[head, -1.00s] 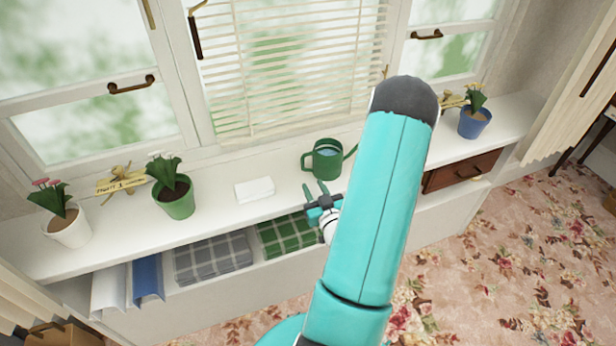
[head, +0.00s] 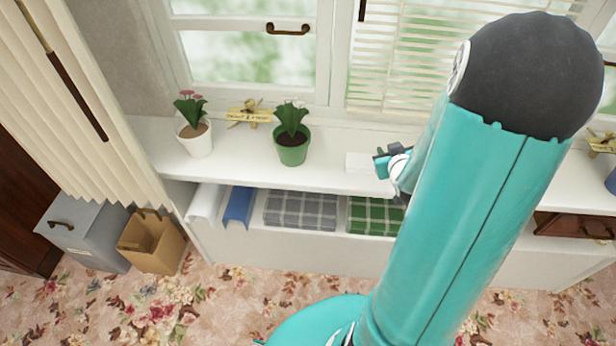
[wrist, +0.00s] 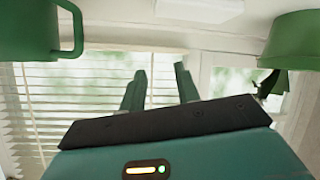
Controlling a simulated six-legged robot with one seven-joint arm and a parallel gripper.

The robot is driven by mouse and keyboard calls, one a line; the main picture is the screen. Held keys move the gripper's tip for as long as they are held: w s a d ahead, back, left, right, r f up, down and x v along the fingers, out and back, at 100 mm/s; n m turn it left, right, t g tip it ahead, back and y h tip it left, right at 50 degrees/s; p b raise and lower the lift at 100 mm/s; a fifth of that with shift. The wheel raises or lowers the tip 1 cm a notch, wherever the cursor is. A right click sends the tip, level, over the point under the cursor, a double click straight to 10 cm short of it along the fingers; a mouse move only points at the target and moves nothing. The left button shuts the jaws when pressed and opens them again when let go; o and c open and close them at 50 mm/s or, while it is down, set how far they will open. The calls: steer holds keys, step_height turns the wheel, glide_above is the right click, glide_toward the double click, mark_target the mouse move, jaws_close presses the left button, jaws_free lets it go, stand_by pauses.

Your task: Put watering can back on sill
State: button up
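The green watering can (wrist: 28,32) is in the wrist view at the upper left, with its loop handle towards the middle. That view is upside down, with the sill along the top. In the head view the can is out of sight, apparently behind my arm. The white window sill (head: 333,172) runs below the window. My gripper (wrist: 160,88) is open and empty, its two fingers apart and pointing towards the window. It is apart from the can. In the head view my gripper (head: 382,162) is at the white block on the sill, partly hidden by my arm.
A white block (wrist: 200,10), a green flowerpot (head: 292,150) and a white flowerpot (head: 196,140) stand on the sill. Folded cloths (head: 300,210) lie on the shelf below. A grey box (head: 85,235) and a brown box (head: 150,240) stand on the floor at left.

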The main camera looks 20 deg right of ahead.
steer(key=w+a+r+g, duration=0.2)
steer(key=a+r, duration=0.5)
steer(key=a, duration=0.1)
steer(key=s+a+r+g+y, duration=0.1)
steer(key=s+a+r, duration=0.2)
steer(key=s+a, duration=0.2)
steer(key=s+a+r+n+g+y, duration=0.1)
steer(key=s+a+r, duration=0.3)
steer(key=a, duration=0.5)
steer(key=s+a+r+g+y, duration=0.2)
steer(key=s+a+r+y, duration=0.1)
steer(key=s+a, duration=0.3)
steer(key=shift+s+a+r+n, duration=0.15)
steer(key=shift+a+r+n, duration=0.15)
steer(key=shift+a+r, duration=0.55)
steer(key=shift+f, duration=0.15)
